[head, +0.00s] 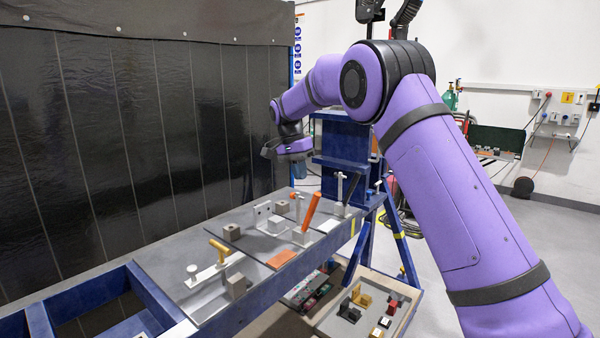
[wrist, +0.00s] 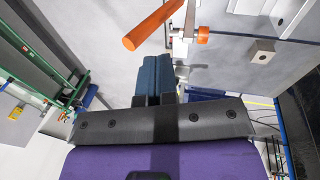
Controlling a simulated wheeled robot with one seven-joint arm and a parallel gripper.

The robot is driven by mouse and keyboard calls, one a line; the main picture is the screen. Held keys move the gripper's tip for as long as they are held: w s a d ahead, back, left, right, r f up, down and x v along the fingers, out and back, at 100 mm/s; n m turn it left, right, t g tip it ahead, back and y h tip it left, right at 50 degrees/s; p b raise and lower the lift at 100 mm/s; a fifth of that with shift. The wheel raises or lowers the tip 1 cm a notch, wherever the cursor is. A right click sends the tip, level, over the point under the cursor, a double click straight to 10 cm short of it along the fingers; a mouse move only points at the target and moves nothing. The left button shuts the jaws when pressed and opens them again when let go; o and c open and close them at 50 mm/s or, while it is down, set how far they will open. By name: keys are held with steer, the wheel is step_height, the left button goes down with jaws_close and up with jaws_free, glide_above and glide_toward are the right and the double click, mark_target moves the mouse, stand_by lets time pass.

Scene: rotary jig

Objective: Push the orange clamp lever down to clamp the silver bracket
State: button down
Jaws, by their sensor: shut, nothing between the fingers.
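The orange clamp lever (head: 312,211) stands raised and tilted on the middle of the jig in the head view. It also shows at the top of the wrist view (wrist: 152,26), its rounded end towards the camera. The silver bracket (head: 264,212) appears to be the light grey piece with holes just left of the lever; its exact outline is hard to tell. My gripper (wrist: 152,62) is shut and empty, its blue fingers together just below the lever's end in the wrist view.
A clamp with a yellow lever (head: 218,246) sits at the left of the jig. A T-handled post (head: 340,187) stands to the right, near a blue column (head: 343,150). Grey blocks (head: 231,232) stand on the plate. A tray (head: 330,322) of small parts lies below.

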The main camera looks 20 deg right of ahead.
mark_target(311, 211)
steer(key=x, duration=0.7)
steer(key=shift+f, duration=0.1)
steer(key=shift+s+d, duration=0.1)
steer(key=shift+s, duration=0.05)
